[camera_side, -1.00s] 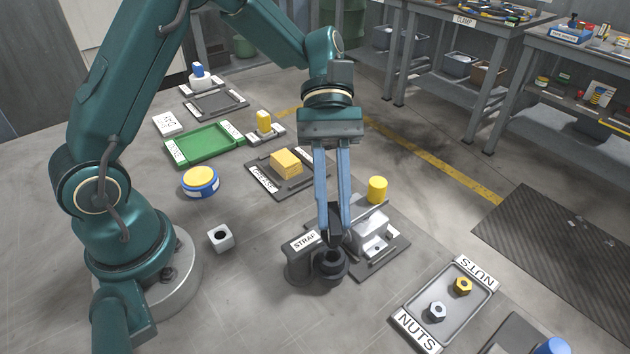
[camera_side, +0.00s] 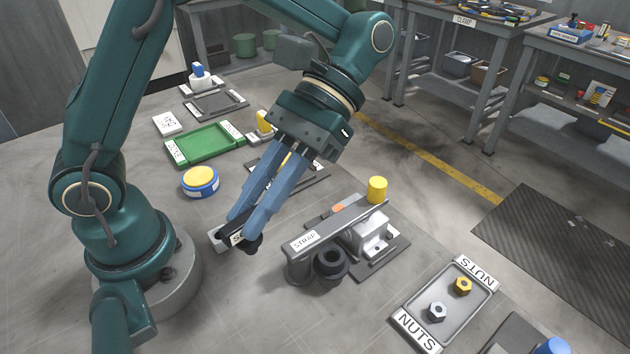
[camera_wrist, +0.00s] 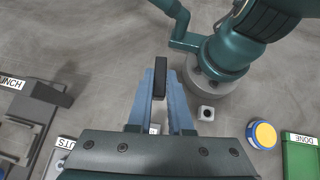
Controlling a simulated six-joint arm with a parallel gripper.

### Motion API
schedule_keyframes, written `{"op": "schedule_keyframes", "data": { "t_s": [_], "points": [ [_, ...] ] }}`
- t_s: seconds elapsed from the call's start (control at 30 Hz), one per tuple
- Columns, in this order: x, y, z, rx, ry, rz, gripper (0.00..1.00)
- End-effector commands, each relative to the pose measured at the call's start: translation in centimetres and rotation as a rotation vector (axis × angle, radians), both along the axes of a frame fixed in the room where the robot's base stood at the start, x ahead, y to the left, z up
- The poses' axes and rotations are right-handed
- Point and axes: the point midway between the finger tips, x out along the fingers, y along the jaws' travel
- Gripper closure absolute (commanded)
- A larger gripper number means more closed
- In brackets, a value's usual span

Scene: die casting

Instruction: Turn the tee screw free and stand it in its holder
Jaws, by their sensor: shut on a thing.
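My gripper (camera_side: 243,232) is tilted down and to the left, shut on the dark tee screw (camera_side: 251,246), of which little shows. The wrist view shows a dark bar, likely the screw's handle (camera_wrist: 161,72), between the fingertips of my gripper (camera_wrist: 160,92). A whitish block (camera_side: 217,238) with a hole, perhaps the holder, is partly hidden by the gripper; the wrist view shows this block (camera_wrist: 206,113) apart from the jaws. A label starting with S sits at the fingertips.
A blue and yellow button (camera_side: 200,181) stands behind the gripper, with a green tray (camera_side: 203,145) further back. A yellow cylinder (camera_side: 377,189) stands by the strap's far end. A nuts tray (camera_side: 448,304) lies at front right. Floor in front of the block is clear.

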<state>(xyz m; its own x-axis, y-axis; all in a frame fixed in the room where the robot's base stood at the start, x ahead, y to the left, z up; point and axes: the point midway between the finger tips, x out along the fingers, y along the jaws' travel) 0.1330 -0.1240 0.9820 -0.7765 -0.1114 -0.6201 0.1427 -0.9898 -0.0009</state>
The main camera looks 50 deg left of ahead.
Motion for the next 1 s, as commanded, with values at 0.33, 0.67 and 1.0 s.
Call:
{"op": "schedule_keyframes", "data": {
  "t_s": [0.33,0.67,1.0],
  "points": [
    [-4.1,7.1,0.3,0.002,-0.003,-1.072,1.00],
    [-2.5,10.4,1.9,0.000,-0.004,-1.599,1.00],
    [-1.8,11.0,0.0,-0.001,0.007,-1.719,1.00]
  ]
}}
